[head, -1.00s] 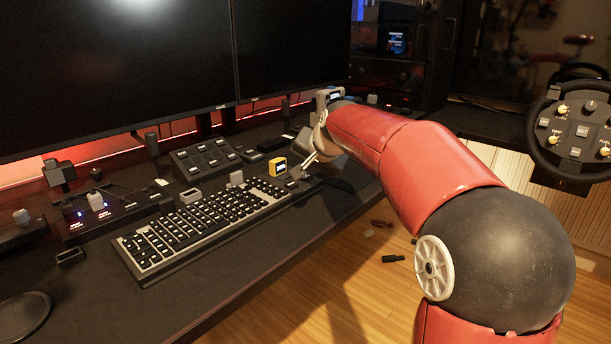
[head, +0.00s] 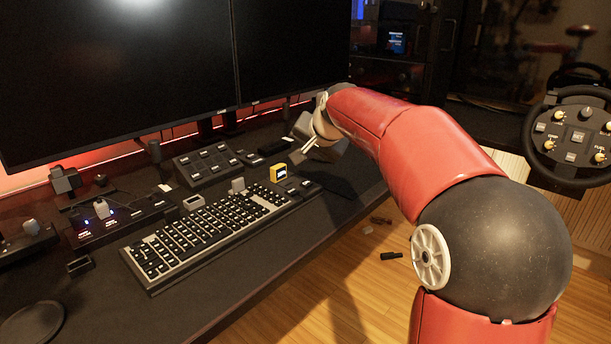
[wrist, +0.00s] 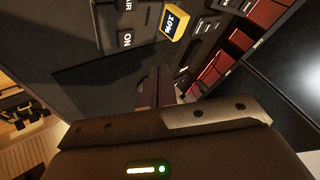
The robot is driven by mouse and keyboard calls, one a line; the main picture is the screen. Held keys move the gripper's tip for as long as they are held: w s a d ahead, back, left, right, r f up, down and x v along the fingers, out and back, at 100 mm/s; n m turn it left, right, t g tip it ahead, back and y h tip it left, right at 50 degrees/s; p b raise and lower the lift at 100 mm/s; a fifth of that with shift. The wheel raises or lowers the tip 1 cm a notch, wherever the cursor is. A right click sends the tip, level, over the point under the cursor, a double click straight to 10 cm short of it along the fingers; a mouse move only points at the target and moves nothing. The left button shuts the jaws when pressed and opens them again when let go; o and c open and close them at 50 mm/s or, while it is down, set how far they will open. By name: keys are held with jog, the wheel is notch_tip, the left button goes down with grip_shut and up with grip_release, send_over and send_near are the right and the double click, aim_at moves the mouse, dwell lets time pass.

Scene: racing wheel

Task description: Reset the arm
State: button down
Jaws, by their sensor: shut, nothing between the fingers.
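My red arm (head: 440,155) reaches forward from the lower right over the desk. My gripper (head: 296,157) hangs above the desk, near the keyboard's far right end and behind the small yellow block (head: 278,172). Its fingers are together with nothing between them. In the wrist view the closed fingers (wrist: 160,83) point at the desk, and the yellow block (wrist: 173,23) with a printed label lies beyond their tips. I cannot tell the exact height of the fingertips above the desk.
The keyboard (head: 215,228) lies along the desk (head: 215,300). Two dark monitors (head: 115,75) stand behind it. A button box (head: 208,163) and switch panels (head: 118,216) sit between. A racing wheel (head: 575,140) is at the right.

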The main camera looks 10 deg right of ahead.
jog(key=shift+r, duration=0.6)
jog(key=s+f+n, duration=0.1)
jog(key=s, duration=0.5)
jog(key=s+a+f+n+g+h, duration=0.1)
jog(key=s, duration=0.5)
jog(key=s+a+f+n, duration=0.1)
jog(key=s, duration=0.5)
jog(key=shift+f+g+h, duration=0.2)
jog(key=shift+g+h, duration=0.1)
jog(key=s+d+f+n+g, duration=0.1)
jog(key=s+f, duration=0.4)
jog(key=s, duration=0.4)
jog(key=s+d+f+n, duration=0.1)
jog(key=s+f+n, duration=0.1)
jog(key=s+f, duration=0.3)
jog(key=s, duration=0.4)
jog(key=shift+s+f+n+g, duration=0.3)
jog(key=shift+s+f+g, duration=0.05)
jog(key=shift+g, duration=0.05)
